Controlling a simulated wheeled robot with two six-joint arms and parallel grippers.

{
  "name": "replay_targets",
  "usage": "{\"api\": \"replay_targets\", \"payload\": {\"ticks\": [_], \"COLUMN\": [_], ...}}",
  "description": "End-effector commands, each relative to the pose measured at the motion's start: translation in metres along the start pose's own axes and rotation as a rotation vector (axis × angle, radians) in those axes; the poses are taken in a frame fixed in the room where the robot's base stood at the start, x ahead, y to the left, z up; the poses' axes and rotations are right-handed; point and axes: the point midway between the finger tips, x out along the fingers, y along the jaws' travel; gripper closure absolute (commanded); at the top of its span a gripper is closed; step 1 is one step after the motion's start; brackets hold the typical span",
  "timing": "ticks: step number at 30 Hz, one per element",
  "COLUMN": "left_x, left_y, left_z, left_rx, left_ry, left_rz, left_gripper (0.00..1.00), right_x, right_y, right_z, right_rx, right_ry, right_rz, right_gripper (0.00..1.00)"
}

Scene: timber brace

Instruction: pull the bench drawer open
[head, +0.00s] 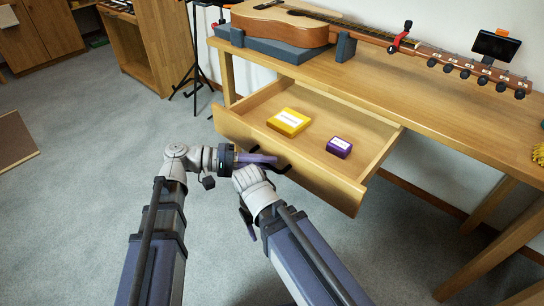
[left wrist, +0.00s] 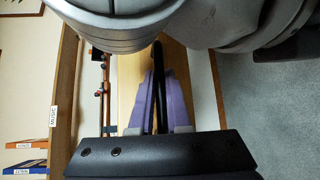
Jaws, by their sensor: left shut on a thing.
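The bench drawer (head: 335,186) stands pulled out from under the wooden bench (head: 385,85), with its inside in view. A yellow box (head: 289,122) and a smaller purple box (head: 339,148) lie in it. My left gripper (head: 268,160) is at the drawer front, its purple fingers shut on the black drawer handle (head: 284,169). In the left wrist view the dark handle bar (left wrist: 157,62) runs between the two purple fingers. My right gripper (head: 248,220) hangs low in front of the drawer, partly hidden by its own arm, so its opening is unclear.
A guitar (head: 285,25) lies on the bench in grey supports, with a red clamp (head: 401,38) on its neck. A black stand (head: 196,70) is on the floor behind the left arm. Grey carpet (head: 75,190) at the left is clear.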

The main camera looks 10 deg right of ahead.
Motion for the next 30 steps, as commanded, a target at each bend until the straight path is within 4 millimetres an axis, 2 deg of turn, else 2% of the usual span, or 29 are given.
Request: {"api": "replay_targets", "payload": {"ticks": [14, 15, 22, 30], "left_x": [-0.0032, -0.0032, -0.0032, -0.0044], "left_y": [-0.0018, -0.0018, -0.0014, -0.001], "left_z": [0.0038, 0.0038, 0.0035, 0.0032], "left_rx": [0.0, 0.0, 0.0, 0.0], "left_ry": [-0.002, -0.002, -0.001, 0.0], "left_rz": [-0.003, -0.003, -0.002, -0.001], "left_gripper": [1.0, 0.83, 0.57, 0.55], "right_x": [0.0002, 0.0002, 0.0001, -0.0002], "right_y": [0.0, -0.0001, 0.0, 0.0], "right_z": [0.0, 0.0, 0.0, 0.0], "right_rx": [0.0, 0.0, 0.0, 0.0], "right_ry": [0.0, 0.0, 0.0, 0.0], "right_rz": [0.0, 0.0, 0.0, 0.0], "right_gripper": [0.41, 0.41, 0.41, 0.41]}}
